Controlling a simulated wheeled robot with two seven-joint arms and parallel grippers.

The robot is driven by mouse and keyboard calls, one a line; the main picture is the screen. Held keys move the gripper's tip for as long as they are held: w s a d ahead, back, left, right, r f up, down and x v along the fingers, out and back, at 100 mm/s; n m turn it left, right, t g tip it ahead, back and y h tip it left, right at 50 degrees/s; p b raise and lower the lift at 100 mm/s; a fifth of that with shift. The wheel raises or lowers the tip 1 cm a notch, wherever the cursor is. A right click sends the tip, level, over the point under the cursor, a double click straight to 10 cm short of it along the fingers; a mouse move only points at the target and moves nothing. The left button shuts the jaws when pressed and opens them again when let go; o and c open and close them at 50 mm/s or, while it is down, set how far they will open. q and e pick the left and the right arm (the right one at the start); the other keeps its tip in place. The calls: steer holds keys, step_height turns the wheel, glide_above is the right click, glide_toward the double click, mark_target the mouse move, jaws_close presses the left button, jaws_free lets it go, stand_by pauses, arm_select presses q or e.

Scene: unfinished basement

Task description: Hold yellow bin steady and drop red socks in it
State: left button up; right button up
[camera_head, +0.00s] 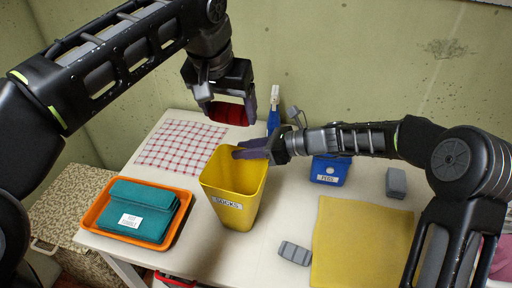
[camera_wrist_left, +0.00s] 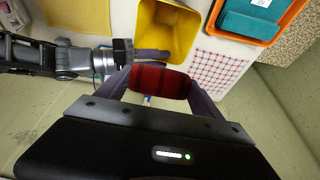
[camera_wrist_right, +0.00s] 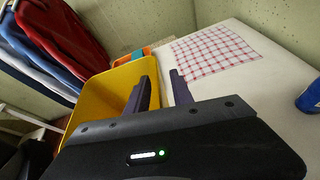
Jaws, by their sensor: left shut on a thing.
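The yellow bin (camera_head: 215,189) stands upright on the table and carries a label on its front. Its opening shows in the left wrist view (camera_wrist_left: 165,32). My left gripper (camera_head: 229,118) is shut on the dark red socks (camera_head: 229,111), holding them in the air above and behind the bin. The socks also show between its fingers in the left wrist view (camera_wrist_left: 161,82). My right gripper (camera_head: 251,148) is at the bin's right rim. In the right wrist view its fingers are apart, one inside the bin (camera_wrist_right: 98,92) and one outside.
An orange tray (camera_head: 154,241) with folded teal cloth (camera_head: 150,199) sits left of the bin. A red checked cloth (camera_head: 180,147) lies behind. A blue container (camera_head: 330,171), grey blocks (camera_head: 396,183) and a yellow mat (camera_head: 362,240) lie to the right.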

steer(key=shift+a, duration=0.1)
steer(key=shift+c, duration=0.3)
jaws_close()
stand_by(1.5)
stand_by(0.5)
arm_select(q)
steer(key=shift+a, duration=0.15)
steer(key=f, duration=0.1)
steer(key=a+f, duration=0.1)
steer(key=f, duration=0.2)
steer(key=shift+s+a+f, duration=0.1)
steer(key=shift+a+f, duration=0.1)
steer(key=shift+a, duration=0.1)
steer(key=x, duration=0.4)
steer(key=shift+s+f, duration=0.2)
steer(key=shift+f, duration=0.05)
